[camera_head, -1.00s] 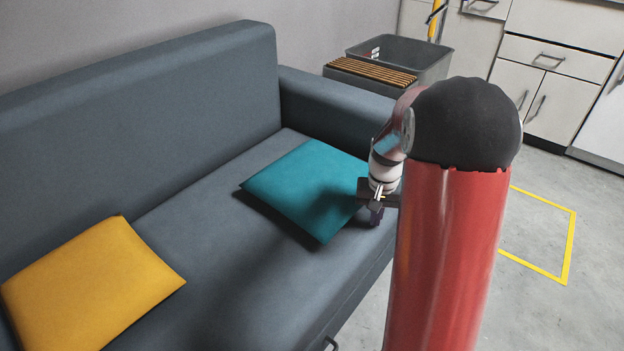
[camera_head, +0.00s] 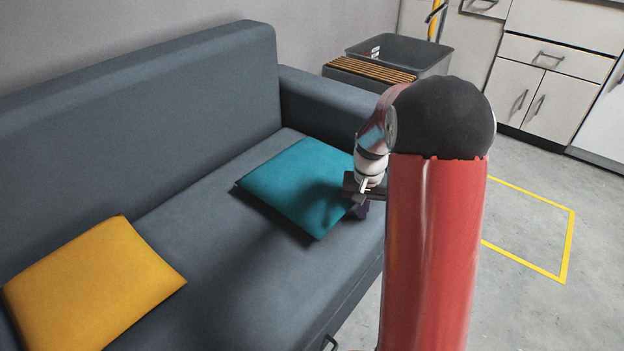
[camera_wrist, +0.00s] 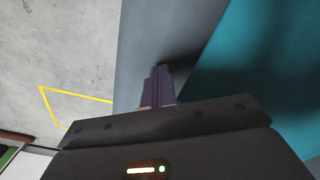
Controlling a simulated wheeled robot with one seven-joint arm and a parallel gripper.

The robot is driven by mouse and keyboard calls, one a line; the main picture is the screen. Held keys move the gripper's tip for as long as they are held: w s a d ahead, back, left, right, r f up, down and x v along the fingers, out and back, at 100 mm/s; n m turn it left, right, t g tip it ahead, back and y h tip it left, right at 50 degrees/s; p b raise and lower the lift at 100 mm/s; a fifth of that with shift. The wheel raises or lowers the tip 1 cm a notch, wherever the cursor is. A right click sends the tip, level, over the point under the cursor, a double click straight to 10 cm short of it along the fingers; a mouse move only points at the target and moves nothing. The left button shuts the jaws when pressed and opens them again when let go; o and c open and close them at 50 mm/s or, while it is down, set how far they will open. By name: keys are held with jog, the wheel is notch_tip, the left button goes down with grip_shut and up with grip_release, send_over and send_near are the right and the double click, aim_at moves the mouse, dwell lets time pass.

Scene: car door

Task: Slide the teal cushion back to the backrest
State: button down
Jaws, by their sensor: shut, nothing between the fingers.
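The teal cushion (camera_head: 300,187) lies flat on the sofa seat, toward its right end, with bare seat between it and the backrest (camera_head: 150,105). My gripper (camera_head: 361,211) is low over the seat at the cushion's right front edge. Its fingers are shut and hold nothing. In the wrist view the closed fingers (camera_wrist: 158,88) point down at the grey seat, just beside the edge of the teal cushion (camera_wrist: 265,70). My arm hides part of the sofa's front right corner. I cannot tell for sure whether the fingers touch the cushion.
A yellow cushion (camera_head: 92,285) lies at the left on the seat. The sofa's armrest (camera_head: 335,105) stands behind the teal cushion on the right. A grey bin (camera_head: 425,62) and slatted box (camera_head: 368,72) are beyond it. Yellow tape (camera_head: 567,245) marks open floor.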

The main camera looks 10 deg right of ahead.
aim_at(350, 201)
jog(key=shift+w+a, duration=0.1)
jog(key=shift+w+a+p, duration=0.25)
jog(key=shift+w+a, duration=0.3)
jog(key=shift+w, duration=0.2)
jog(key=shift+w+a+p, duration=0.2)
jog(key=shift+w+a, duration=0.35)
jog(key=shift+w, duration=0.3)
jog(key=shift+w+a+p, duration=0.55)
jog(key=shift+w+a, duration=0.65)
jog(key=shift+w, duration=0.3)
jog(key=shift+w+a+p, duration=0.3)
jog(key=shift+w+a, duration=0.3)
jog(key=shift+w, duration=0.25)
jog(key=shift+w+a+p, duration=0.3)
jog(key=shift+w+a, duration=0.3)
jog(key=shift+w, duration=0.2)
